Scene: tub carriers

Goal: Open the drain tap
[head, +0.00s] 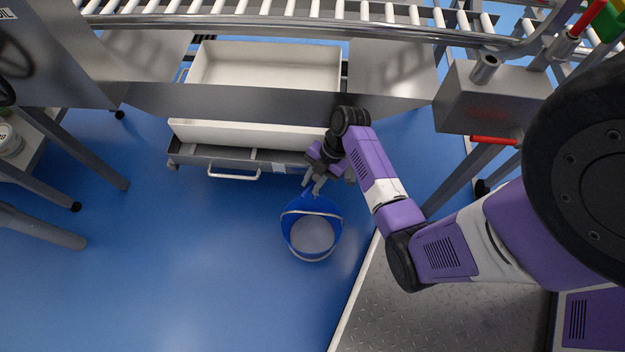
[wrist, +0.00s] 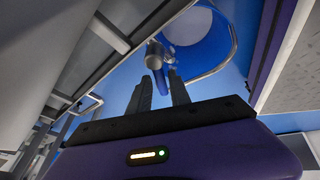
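The drain tap (wrist: 154,54) is a short grey metal spout at the top of the wrist view. It lies just beyond my fingertips, above a blue bucket (wrist: 200,55). My gripper (wrist: 163,78) points at it with its two dark fingers apart. A small blue part shows around the fingertips; I cannot tell whether it is the tap's lever or whether a finger touches it. In the head view my arm reaches down to the tap, and my wrist hides most of it. The blue bucket (head: 311,234) stands on the floor just in front and looks empty.
A white tub (head: 262,66) sits in a steel carrier with a low drawer-like frame and handle (head: 233,175). A roller conveyor (head: 290,22) runs along the top. A steel box (head: 490,98) with a red handle is at right. Blue floor (head: 150,270) is clear at left.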

